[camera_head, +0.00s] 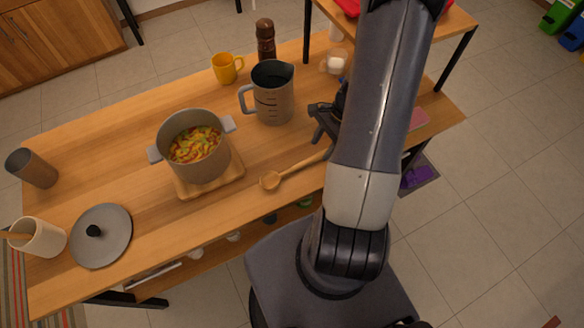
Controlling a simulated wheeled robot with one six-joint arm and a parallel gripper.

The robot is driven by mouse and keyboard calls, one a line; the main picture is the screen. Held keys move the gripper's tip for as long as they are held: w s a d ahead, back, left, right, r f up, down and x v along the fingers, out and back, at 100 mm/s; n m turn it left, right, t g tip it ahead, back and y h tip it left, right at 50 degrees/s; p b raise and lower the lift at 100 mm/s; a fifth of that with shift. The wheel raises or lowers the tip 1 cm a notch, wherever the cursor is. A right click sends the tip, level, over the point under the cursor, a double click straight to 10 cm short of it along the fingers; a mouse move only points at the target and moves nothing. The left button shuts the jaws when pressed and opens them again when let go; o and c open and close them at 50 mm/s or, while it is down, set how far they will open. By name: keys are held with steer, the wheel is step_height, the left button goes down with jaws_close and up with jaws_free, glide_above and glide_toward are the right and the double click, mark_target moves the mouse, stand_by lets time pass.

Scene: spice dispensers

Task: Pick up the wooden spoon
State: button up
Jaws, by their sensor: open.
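The wooden spoon (290,172) lies on the wooden table, right of the pot and near the table's front edge. Its bowl points left and its handle runs right, where my arm hides its far end. My gripper (318,125) is open, beyond the spoon's handle and apart from its visible part. My arm hides much of the gripper, and its height above the table is hard to tell.
A pot of food (196,145) sits on a wooden board (212,188). A grey measuring jug (272,95) stands left of my gripper. A yellow mug (226,68), pepper mill (265,40) and pot lid (101,236) are also on the table (120,130).

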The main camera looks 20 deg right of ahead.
mark_target(315, 157)
steer(key=shift+x, duration=2.1)
steer(key=shift+r, duration=0.1)
steer(key=shift+c, duration=0.4)
jaws_close()
